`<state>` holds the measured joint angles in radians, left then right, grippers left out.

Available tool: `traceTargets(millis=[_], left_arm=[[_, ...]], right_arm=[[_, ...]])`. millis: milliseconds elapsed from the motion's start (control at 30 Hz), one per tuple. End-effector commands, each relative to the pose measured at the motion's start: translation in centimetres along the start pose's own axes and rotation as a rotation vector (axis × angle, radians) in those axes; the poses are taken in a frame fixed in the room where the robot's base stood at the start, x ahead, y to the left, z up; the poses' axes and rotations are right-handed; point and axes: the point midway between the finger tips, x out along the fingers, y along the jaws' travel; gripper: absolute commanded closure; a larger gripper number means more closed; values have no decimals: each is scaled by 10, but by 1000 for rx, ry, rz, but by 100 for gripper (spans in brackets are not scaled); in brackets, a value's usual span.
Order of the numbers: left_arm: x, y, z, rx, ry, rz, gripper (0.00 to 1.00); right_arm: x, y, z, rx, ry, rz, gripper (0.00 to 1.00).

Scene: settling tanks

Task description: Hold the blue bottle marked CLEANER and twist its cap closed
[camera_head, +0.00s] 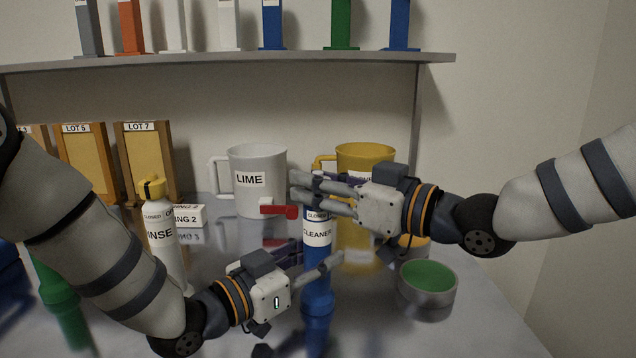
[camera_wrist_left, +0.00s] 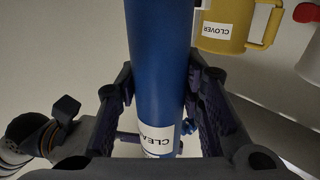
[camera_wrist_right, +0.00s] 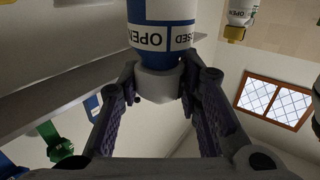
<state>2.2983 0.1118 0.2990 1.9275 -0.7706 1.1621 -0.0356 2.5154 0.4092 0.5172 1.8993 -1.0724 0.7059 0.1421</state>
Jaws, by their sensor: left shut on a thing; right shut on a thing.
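The blue bottle marked CLEANER (camera_head: 318,288) stands upright in the middle of the head view. My left gripper (camera_head: 318,266) is shut around its body below the label; the left wrist view shows the blue body (camera_wrist_left: 158,60) between both fingers. My right gripper (camera_head: 322,192) is shut at the bottle's top, where its fingers mostly hide the cap in the head view. In the right wrist view the white cap (camera_wrist_right: 158,84) sits between the fingers, beside a band lettered OPEN and CLOSED (camera_wrist_right: 160,38). I cannot tell how the cap's mark lines up with it.
A white RINSE bottle with yellow cap (camera_head: 163,240) stands left. A grey LIME mug (camera_head: 258,190), a yellow mug (camera_head: 365,155) and a red-handled item (camera_head: 279,210) are behind. A green-filled round dish (camera_head: 428,283) is at right. A shelf (camera_head: 230,60) runs above.

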Motion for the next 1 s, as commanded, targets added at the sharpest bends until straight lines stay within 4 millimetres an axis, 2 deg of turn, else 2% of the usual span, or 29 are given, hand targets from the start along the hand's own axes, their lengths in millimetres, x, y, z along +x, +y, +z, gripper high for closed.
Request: traceTargets(millis=[267, 300, 367, 633, 733, 867, 1000], left_arm=[[0, 0, 1, 1, -3, 0, 100], [0, 0, 1, 1, -3, 0, 100], [0, 0, 1, 1, -3, 0, 100], [0, 0, 1, 0, -3, 0, 100], [0, 0, 1, 0, -3, 0, 100], [0, 0, 1, 0, -3, 0, 100], [0, 0, 1, 0, -3, -1, 100]], right_arm=[[0, 0, 0, -2, 0, 5, 96], [0, 0, 0, -2, 0, 5, 62], [0, 0, 0, -2, -1, 5, 48], [0, 0, 0, -1, -1, 4, 47], [-7, 1, 0, -1, -2, 5, 47], [-36, 1, -1, 1, 1, 7, 47], [-76, 0, -1, 1, 3, 7, 47]])
